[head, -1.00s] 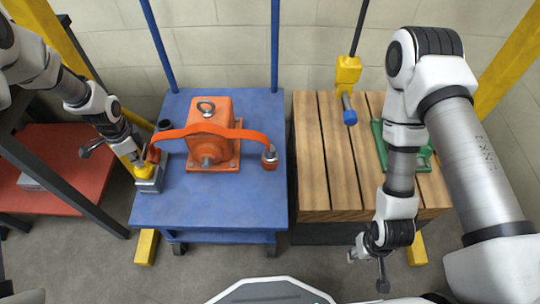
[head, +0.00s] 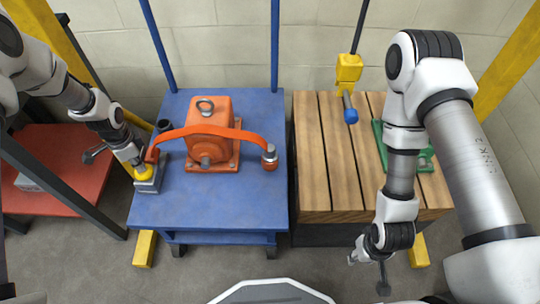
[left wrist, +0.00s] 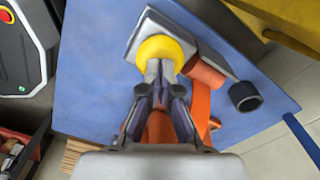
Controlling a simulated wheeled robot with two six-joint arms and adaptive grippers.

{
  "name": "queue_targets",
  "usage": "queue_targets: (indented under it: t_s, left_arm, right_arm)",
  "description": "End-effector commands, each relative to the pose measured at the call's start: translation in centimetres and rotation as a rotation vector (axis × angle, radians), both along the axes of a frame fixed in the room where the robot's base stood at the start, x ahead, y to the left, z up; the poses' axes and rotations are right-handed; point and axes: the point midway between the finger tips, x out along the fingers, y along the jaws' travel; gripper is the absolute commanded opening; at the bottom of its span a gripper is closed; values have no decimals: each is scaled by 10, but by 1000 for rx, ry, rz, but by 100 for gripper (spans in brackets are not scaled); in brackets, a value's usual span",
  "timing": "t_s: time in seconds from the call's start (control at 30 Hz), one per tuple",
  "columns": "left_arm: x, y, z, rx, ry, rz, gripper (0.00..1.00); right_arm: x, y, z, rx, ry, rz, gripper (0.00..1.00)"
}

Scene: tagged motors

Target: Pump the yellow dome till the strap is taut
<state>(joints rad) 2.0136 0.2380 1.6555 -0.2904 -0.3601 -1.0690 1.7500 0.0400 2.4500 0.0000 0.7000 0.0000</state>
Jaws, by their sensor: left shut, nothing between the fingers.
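The yellow dome (head: 143,173) sits on a grey base block (head: 150,185) at the left edge of the blue cart (head: 220,207). It also shows in the left wrist view (left wrist: 160,50). My left gripper (head: 138,165) is shut and empty, its fingertips (left wrist: 160,68) overlapping the dome's edge. I cannot tell how far the dome is pressed. The orange strap (head: 215,131) arches over the orange motor (head: 208,150), from beside the dome to a grey-topped post (head: 269,154) on the right. My right gripper (head: 368,268) hangs at the lower right, its fingers apart, away from the cart.
A slatted wooden table (head: 325,190) stands right of the cart, with a green part (head: 381,145) on it and a yellow hoist block (head: 348,70) above. A red shelf (head: 75,180) lies left behind a dark frame. A dark cylinder (left wrist: 245,96) stands near the dome.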

Motion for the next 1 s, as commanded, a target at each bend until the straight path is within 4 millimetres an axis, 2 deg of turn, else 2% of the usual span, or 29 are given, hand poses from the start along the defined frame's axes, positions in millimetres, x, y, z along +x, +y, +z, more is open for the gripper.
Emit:
queue_targets:
  t_s: [0.2,0.4,0.5,1.0]
  left_arm:
    - [-1,0,2,0,2,0,0]
    - [-1,0,33,0,1,0,0]
    - [-1,0,41,0,2,1,0]
    - [0,0,38,0,1,0,0]
  right_arm:
    - [0,0,2,0,0,0,40]
    - [0,0,31,0,0,0,40]
    - [0,0,39,0,-1,0,40]
    - [0,0,35,0,0,0,40]
